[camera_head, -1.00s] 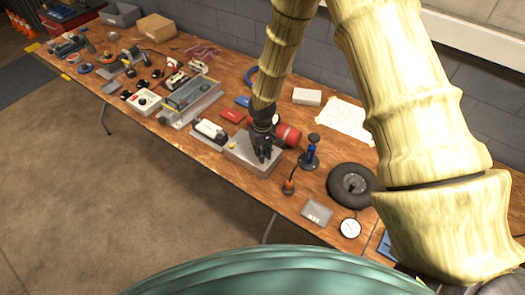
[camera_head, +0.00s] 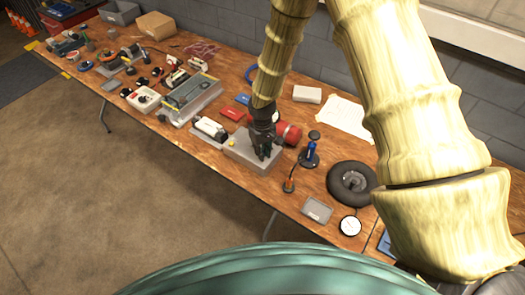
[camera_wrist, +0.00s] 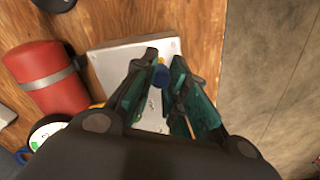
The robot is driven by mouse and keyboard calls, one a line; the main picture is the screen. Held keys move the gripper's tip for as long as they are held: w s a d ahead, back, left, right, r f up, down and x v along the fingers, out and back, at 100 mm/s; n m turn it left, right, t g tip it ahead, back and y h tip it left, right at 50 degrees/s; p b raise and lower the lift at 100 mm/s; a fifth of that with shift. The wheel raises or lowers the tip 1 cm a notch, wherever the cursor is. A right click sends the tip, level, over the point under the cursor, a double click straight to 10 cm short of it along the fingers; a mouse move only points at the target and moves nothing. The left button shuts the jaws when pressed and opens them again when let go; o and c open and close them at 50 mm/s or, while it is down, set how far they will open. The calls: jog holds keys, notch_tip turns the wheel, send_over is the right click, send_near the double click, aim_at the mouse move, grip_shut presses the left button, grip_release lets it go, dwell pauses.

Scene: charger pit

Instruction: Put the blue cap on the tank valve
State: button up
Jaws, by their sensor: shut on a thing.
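My gripper (camera_head: 264,154) is over the grey box (camera_head: 240,155) on the bench, pointing down. In the wrist view my gripper (camera_wrist: 166,66) is shut on the small blue cap (camera_wrist: 160,76), which shows between its fingertips. The pale top of the box (camera_wrist: 112,62) lies under the fingers; I cannot tell whether the cap touches it. The red tank (camera_head: 290,133) lies on its side just behind the box and shows at the left of the wrist view (camera_wrist: 35,62) with a grey band. I cannot make out its valve clearly.
A blue hand pump (camera_head: 310,153), a black wheel (camera_head: 352,184), a round gauge (camera_head: 350,226) and a small grey tray (camera_head: 317,209) stand to the right. A white-topped device (camera_head: 211,128) is on the left.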

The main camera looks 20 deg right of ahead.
jog(key=shift+f+b, duration=0.8)
jog(key=shift+f, duration=0.6)
dwell(0.4)
jog(key=o, duration=0.8)
jog(key=shift+c, duration=0.2)
notch_tip(320, 180, up, 12)
dwell(0.9)
